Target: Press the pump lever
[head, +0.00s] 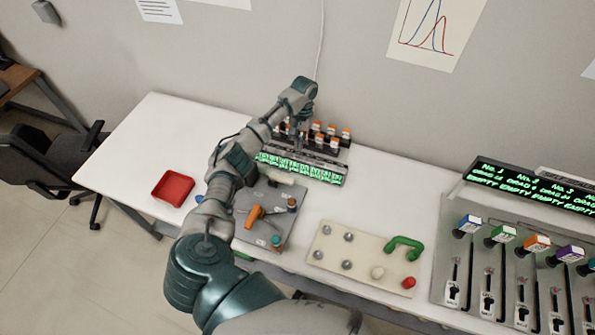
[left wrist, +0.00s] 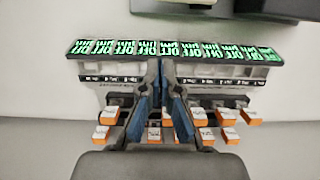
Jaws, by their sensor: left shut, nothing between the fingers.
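A rack of levers with orange-and-white tips (head: 331,130) stands at the back of the white table, behind a row of green displays (head: 300,168) that seem to read OFF. Which one is the pump lever I cannot tell. My left gripper (head: 299,138) reaches down over this rack, its tips partly hidden. In the left wrist view the gripper (left wrist: 160,72) is shut and empty, its fingertips close to the display strip (left wrist: 210,50). Orange-and-white lever tips (left wrist: 228,116) show on both sides of the fingers. Contact with a lever cannot be made out. My right gripper is not in view.
A grey panel with an orange handle (head: 255,215) lies below my left arm, with a red tray (head: 173,187) to its left. A cream board with a green handle (head: 403,246) lies in front. A switch console (head: 500,250) fills the right.

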